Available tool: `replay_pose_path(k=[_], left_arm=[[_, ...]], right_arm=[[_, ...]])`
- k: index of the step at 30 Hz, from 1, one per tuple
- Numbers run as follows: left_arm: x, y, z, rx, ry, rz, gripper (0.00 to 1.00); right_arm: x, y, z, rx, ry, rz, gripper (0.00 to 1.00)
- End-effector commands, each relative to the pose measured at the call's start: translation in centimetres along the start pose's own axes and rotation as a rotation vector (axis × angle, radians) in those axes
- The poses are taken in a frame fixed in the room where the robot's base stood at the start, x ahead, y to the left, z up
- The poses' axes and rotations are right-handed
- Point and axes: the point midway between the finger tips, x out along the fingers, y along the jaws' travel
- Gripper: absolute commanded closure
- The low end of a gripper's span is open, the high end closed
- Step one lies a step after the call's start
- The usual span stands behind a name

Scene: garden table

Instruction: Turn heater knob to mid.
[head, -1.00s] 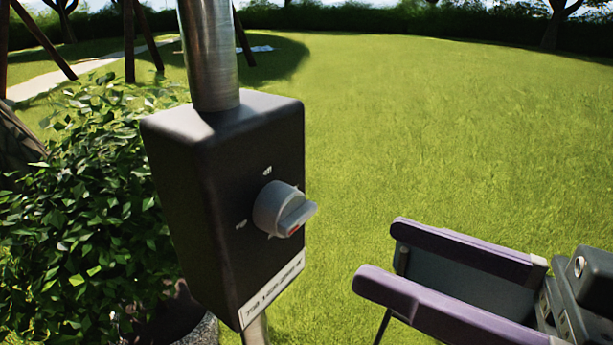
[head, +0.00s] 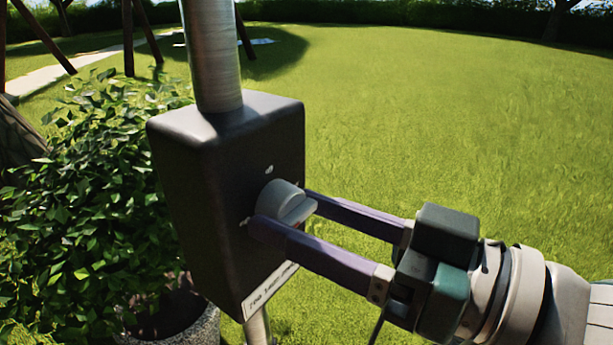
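The heater knob (head: 279,199) is a grey round dial with a raised grip bar, on the face of a black control box (head: 188,190). The box is fixed on a metal pole (head: 211,60). A white label (head: 270,291) is on the box's lower face. My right gripper (head: 283,211) reaches in from the right. Its two purple fingers are spread, one on the near side and one on the far side of the knob. I cannot tell whether they touch it. The near finger hides part of the box face. My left gripper is not in view.
A leafy bush (head: 90,200) in a stone pot (head: 200,328) stands left of the box, close to it. Open lawn (head: 450,110) lies behind and to the right. Dark wooden posts (head: 127,40) stand far back at the left.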

Motion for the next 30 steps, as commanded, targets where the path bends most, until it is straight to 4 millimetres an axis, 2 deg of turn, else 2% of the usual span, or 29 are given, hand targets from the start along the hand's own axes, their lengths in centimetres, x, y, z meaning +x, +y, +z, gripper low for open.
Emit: replay_pose_path(k=[2, 16, 25, 30], left_arm=[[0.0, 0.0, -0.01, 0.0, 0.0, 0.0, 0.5], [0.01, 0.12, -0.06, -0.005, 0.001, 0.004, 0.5], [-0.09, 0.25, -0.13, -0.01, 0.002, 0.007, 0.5], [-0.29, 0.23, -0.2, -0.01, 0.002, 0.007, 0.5]], right_arm=[[-0.02, 0.0, 0.01, 0.0, 0.0, 0.0, 0.45], [-0.05, 0.07, 0.03, 0.0, -0.001, 0.002, 0.98], [-0.06, 0.11, 0.01, -0.025, -0.003, 0.003, 1.0], [-0.07, 0.13, -0.01, -0.1, -0.009, 0.004, 1.0]])
